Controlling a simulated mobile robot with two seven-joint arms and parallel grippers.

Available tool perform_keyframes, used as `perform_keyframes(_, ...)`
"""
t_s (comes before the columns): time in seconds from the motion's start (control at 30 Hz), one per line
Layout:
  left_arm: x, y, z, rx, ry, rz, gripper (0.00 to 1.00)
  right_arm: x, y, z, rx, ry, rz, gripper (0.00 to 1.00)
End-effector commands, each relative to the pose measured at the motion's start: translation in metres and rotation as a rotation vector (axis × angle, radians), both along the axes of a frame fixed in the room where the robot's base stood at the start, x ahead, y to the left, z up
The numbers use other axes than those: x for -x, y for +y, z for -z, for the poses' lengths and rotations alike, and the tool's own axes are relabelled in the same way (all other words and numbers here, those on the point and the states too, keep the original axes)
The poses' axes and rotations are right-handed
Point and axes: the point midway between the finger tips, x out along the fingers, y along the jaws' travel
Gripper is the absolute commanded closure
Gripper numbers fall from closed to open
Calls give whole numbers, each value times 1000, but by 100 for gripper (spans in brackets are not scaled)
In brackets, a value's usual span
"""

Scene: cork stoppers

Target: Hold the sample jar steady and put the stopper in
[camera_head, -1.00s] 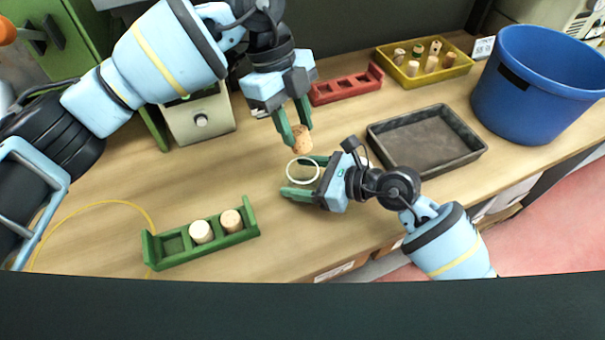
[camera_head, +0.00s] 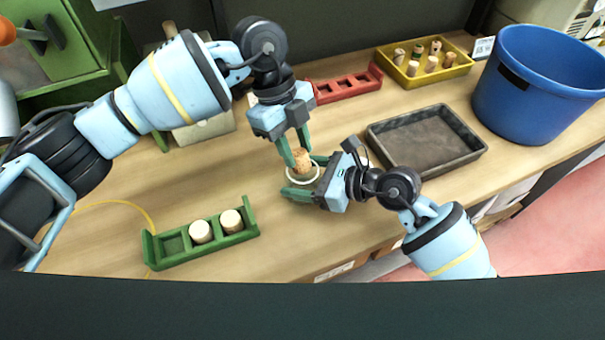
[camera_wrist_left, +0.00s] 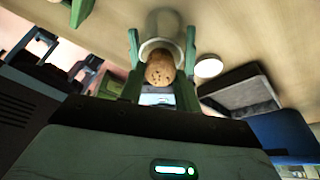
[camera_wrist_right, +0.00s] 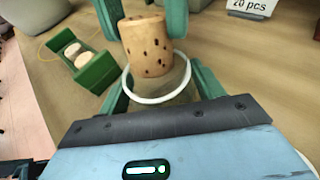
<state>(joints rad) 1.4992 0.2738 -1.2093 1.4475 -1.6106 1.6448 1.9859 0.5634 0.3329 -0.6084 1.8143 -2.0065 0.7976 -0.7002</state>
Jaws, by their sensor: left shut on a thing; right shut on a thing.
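The sample jar is clear with a white rim (camera_head: 290,176); the rim also shows in the right wrist view (camera_wrist_right: 157,101). My right gripper (camera_head: 301,177) is shut around the jar, which stands upright on the bench. My left gripper (camera_head: 299,158) is shut on a speckled cork stopper (camera_head: 301,158), also seen in the left wrist view (camera_wrist_left: 160,69) and right wrist view (camera_wrist_right: 147,45). The stopper is roughly upright at the jar mouth, its lower end within the rim outline. I cannot tell whether that end is inside the mouth or just above it.
A green rack (camera_head: 178,259) with two pale stoppers lies at the front left. A red rack (camera_head: 345,87), a dark tray (camera_head: 437,109), a yellow bin of stoppers (camera_head: 425,78) and a blue bucket (camera_head: 535,90) stand behind and right. The bench between rack and jar is clear.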

Motion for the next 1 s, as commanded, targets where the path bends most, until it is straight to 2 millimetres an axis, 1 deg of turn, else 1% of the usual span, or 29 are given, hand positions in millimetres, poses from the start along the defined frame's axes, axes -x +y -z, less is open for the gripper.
perform_keyframes(0.07,0,0,5,1,1,0,88,0,0,0,1,1,0,63)
perform_keyframes(0.1,0,0,4,1,-1,0,62,0,0,0,1,1,0,63)
perform_keyframes(0.27,0,0,4,1,-1,0,42,0,0,0,1,1,0,63)
perform_keyframes(0.53,0,0,3,1,-1,0,42,0,0,0,1,1,0,63)
perform_keyframes(0.67,-3,2,-5,0,-3,-1,42,0,0,1,1,1,0,63)
perform_keyframes(0.77,-6,6,-18,2,-5,-2,42,0,0,0,1,1,0,63)
perform_keyframes(1.0,-17,18,-63,1,-5,-3,42,0,0,1,1,1,0,63)
